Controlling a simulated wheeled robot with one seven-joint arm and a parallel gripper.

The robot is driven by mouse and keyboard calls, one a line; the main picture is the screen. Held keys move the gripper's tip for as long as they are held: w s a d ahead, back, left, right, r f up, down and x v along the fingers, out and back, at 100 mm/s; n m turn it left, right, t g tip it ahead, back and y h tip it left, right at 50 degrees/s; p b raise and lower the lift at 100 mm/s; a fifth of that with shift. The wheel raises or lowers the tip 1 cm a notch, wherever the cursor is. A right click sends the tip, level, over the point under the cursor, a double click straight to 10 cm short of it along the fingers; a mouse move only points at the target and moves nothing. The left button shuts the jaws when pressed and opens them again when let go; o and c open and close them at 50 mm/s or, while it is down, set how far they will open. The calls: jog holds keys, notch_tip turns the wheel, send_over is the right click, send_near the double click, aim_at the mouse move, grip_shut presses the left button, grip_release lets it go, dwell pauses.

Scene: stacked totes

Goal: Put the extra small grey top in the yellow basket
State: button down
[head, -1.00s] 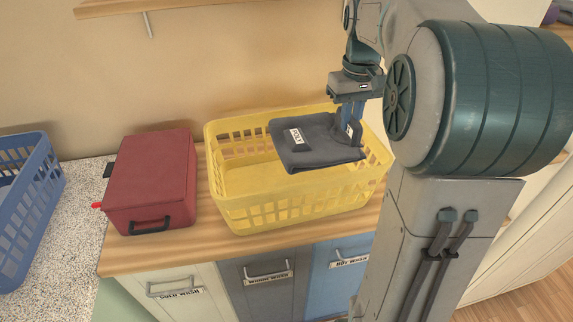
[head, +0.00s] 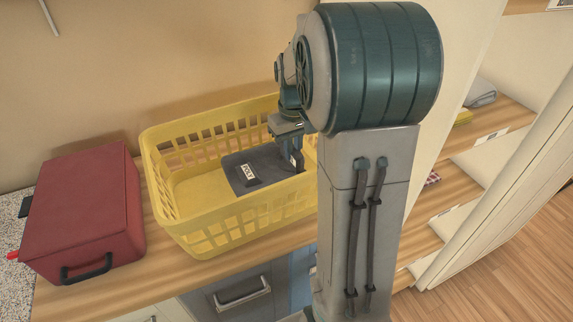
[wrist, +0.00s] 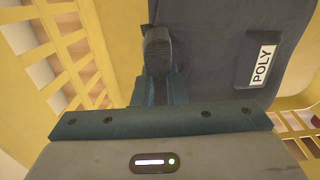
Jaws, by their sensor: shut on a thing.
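The grey top (head: 262,168) is folded flat and has a white label reading POLY. It sits inside the yellow basket (head: 236,216), below the rim, toward the right end. I cannot tell whether it touches the basket floor. My gripper (head: 297,160) reaches down into the basket and is shut on the top's right edge. In the wrist view the fingers (wrist: 158,62) pinch the dark cloth of the top (wrist: 215,50), with the basket wall (wrist: 110,45) close on the left. The label does not show a size.
A red case (head: 82,212) stands on the wooden counter left of the basket. Shelves (head: 486,135) with folded cloths are at the right, behind my arm. The wall is close behind the basket.

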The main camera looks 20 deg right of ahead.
aim_at(293, 161)
jog(key=shift+f, duration=2.15)
jog(key=shift+f, duration=0.25)
jog(key=c, duration=1.5)
grip_release()
jog(key=shift+r, duration=0.1)
jog(key=shift+r, duration=0.15)
notch_tip(293, 161, up, 12)
jog(key=shift+r, duration=0.1)
